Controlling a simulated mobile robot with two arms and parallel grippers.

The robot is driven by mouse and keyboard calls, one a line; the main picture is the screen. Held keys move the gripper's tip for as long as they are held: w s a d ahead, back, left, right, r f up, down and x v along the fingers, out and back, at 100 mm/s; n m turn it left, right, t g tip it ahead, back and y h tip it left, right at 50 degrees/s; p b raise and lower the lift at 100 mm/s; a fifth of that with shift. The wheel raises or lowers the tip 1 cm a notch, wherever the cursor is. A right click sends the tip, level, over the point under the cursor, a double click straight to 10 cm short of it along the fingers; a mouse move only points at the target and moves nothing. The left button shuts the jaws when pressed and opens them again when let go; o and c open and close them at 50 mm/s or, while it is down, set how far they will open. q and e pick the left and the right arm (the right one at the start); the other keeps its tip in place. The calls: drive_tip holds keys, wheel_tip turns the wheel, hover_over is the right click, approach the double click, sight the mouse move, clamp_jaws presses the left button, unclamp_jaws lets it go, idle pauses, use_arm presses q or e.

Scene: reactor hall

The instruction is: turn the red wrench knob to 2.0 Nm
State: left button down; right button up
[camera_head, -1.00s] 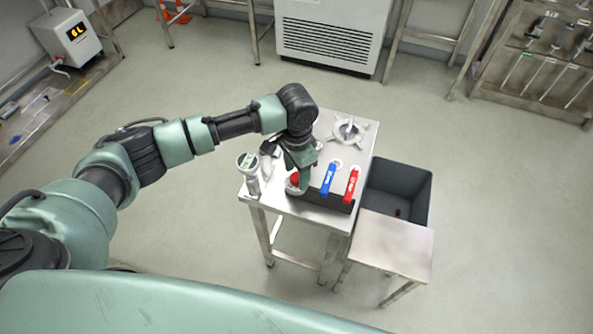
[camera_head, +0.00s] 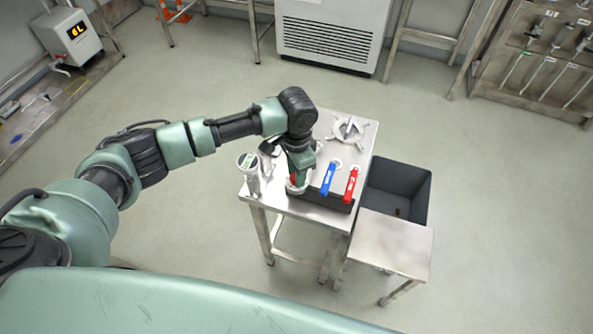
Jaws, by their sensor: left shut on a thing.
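The red knob (camera_head: 293,179) sits at the front of the steel table, left of the blue and red handles. Only a small part of it shows; my left gripper (camera_head: 297,183) covers the rest from above. My left gripper is shut on the red knob. A small upright device with a round display (camera_head: 247,161) stands at the table's left corner. Its reading is too small to make out. My right gripper is not in view.
A blue handle (camera_head: 328,179) and a red handle (camera_head: 351,183) stand close to the right of the gripper. A star-shaped metal handwheel (camera_head: 348,131) is behind. A dark bin (camera_head: 421,205) and a lower steel table (camera_head: 394,245) are at the right.

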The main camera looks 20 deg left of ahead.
use_arm(q)
drive_tip(key=shift+r+m+p, duration=0.15)
drive_tip(key=shift+m+p, duration=0.6)
drive_tip(key=shift+m, duration=0.45)
drive_tip(key=m+p, duration=0.1)
drive_tip(key=m, duration=0.1)
drive_tip(key=shift+m, duration=0.3)
drive_tip(key=m+p, duration=0.1)
drive_tip(key=m, duration=0.4)
drive_tip(key=shift+m, duration=0.3)
drive_tip(key=m, duration=0.5)
drive_tip(key=shift+p, duration=0.3)
drive_tip(key=m, duration=0.7)
drive_tip(key=shift+b, duration=0.3)
drive_tip(key=c, duration=1.1)
unclamp_jaws()
drive_tip(key=shift+o, duration=0.2)
